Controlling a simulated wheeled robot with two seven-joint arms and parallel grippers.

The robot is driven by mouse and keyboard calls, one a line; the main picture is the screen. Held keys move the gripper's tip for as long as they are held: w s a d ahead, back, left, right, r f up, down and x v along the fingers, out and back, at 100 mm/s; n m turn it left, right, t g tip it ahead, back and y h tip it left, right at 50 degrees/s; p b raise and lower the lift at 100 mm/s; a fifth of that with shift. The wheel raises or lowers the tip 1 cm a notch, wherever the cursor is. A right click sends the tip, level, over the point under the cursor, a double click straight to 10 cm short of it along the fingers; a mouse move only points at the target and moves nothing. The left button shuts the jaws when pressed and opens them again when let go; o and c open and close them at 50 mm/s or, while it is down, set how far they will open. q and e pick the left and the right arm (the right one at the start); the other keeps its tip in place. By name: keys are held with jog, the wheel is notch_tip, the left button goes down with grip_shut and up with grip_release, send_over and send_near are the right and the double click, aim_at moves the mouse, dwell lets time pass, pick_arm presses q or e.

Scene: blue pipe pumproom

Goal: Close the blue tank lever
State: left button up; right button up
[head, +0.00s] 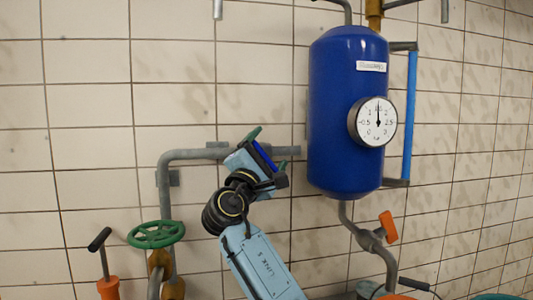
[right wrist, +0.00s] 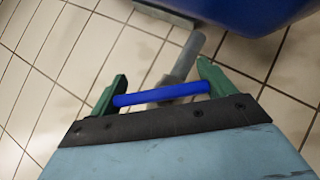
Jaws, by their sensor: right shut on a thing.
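The blue tank lever (head: 265,156) is a slim blue bar at the grey pipe to the left of the blue tank (head: 335,80). In the right wrist view the blue lever (right wrist: 160,94) spans the gap between the two green fingers. My right gripper (head: 268,149) is shut on the lever, with one green finger at each end of it; it also shows in the right wrist view (right wrist: 160,88). The lever's joint with the pipe is mostly hidden behind the gripper. My left gripper is not in view.
A round gauge (head: 372,122) sits on the tank, with a blue sight tube (head: 409,115) at its right. An orange valve handle (head: 388,227) is below the tank. A green handwheel (head: 156,234) is at lower left. The tiled wall (head: 90,90) is bare at upper left.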

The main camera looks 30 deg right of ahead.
jog(key=m+g+p, duration=0.1)
jog(key=m+g, duration=0.1)
jog(key=m, duration=0.1)
jog(key=shift+y, duration=0.3)
jog(key=shift+d+f+m+g+y+p, duration=0.1)
jog(key=shift+f+m+g+y+p, duration=0.1)
jog(key=shift+m+g+y+p, duration=0.7)
jog(key=shift+f+m+g+p, duration=0.15)
jog(key=shift+m+g+p, duration=0.3)
jog(key=shift+m, duration=0.35)
jog(key=o, duration=0.9)
jog(key=shift+s, duration=0.1)
